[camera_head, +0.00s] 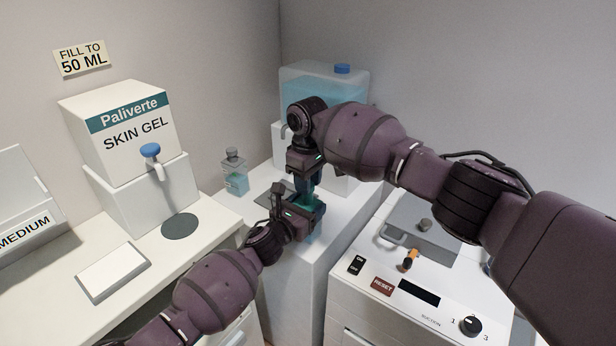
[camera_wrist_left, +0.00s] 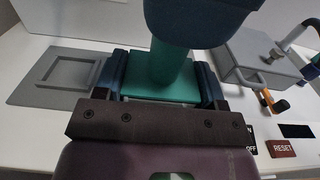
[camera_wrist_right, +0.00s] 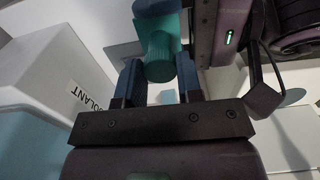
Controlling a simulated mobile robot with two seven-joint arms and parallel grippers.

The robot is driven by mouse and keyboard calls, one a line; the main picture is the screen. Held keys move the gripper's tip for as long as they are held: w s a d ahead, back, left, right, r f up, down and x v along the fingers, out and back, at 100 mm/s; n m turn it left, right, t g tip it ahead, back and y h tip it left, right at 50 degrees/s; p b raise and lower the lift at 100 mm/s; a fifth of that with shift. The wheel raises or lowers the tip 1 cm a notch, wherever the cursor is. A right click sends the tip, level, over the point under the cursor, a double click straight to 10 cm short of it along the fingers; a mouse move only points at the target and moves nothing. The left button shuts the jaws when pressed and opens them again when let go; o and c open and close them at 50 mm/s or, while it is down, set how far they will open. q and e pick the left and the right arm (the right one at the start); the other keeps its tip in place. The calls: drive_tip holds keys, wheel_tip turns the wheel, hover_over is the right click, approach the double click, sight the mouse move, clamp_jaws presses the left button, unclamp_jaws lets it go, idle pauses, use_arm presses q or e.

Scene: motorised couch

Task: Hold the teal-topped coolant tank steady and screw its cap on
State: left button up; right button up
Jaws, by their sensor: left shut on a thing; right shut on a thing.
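The tank (camera_wrist_left: 140,90) has a teal top, seen in the left wrist view between the fingers of my left gripper (camera_head: 303,207), which is shut on it. In the head view the tank is mostly hidden by my grippers. The teal cap (camera_wrist_right: 160,55) shows in the right wrist view between the blue fingers of my right gripper (camera_head: 306,182), which is shut on it. My right gripper is directly above the left one, with the cap over the middle of the tank top. I cannot tell how far the threads are engaged.
A clear coolant container (camera_head: 300,82) with a blue cap stands behind on a white base. A glass bottle (camera_head: 236,178) is to the left. The skin gel dispenser (camera_head: 130,135) is farther left. A suction unit (camera_head: 430,318) with a RESET button stands at right.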

drive_tip(key=shift+f, duration=0.6)
idle(0.7)
use_arm(q)
clamp_jaws()
use_arm(e)
drive_tip(key=m, duration=2.4)
drive_tip(key=shift+a, duration=0.1)
drive_tip(key=m, duration=0.9)
drive_tip(key=shift+m, duration=0.4)
use_arm(q)
drive_tip(key=shift+f, duration=0.1)
use_arm(e)
drive_tip(key=m, duration=0.5)
